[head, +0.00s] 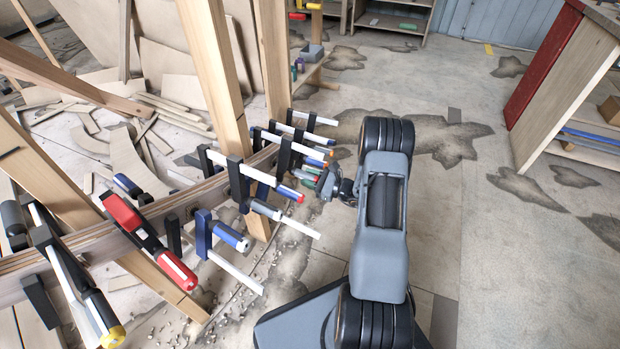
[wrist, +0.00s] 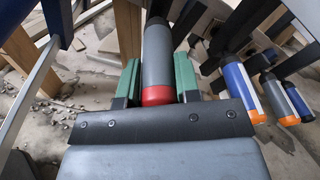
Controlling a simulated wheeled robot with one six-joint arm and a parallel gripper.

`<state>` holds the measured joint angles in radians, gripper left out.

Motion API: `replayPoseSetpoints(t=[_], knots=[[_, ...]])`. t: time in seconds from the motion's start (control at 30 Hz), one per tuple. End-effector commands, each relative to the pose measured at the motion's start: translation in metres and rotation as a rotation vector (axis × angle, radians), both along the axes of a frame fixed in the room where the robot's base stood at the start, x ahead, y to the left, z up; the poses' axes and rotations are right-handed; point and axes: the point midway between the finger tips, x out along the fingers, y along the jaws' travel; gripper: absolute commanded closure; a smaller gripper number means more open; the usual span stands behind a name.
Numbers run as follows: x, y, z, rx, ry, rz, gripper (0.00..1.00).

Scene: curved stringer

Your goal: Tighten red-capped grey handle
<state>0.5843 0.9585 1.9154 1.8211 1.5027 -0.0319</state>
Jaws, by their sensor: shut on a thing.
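The red-capped grey handle (wrist: 157,55) stands in the middle of the wrist view, with its red cap toward my wrist. My gripper (wrist: 158,82) has green-padded fingers, one on each side of the handle close to the cap, and is shut on it. In the head view my gripper (head: 330,184) is at the far end of the row of clamps, among several handle ends. Which of those handles it holds is hard to tell there.
Several clamps sit along the curved wooden stringer (head: 105,243). In the wrist view, orange-capped handles, a blue one (wrist: 238,88) and a grey one (wrist: 275,95), are close on the right. A metal bar (wrist: 32,88) is on the left. Open floor (head: 500,250) lies right of my arm.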

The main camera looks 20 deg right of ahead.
Motion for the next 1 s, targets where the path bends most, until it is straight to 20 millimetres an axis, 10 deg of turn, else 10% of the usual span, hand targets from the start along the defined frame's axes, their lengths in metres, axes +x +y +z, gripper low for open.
replayPoseSetpoints(t=[1.0], knots=[[-0.0026, 0.0030, 0.0028, 0.596, 0.584, 0.131, 0.93]])
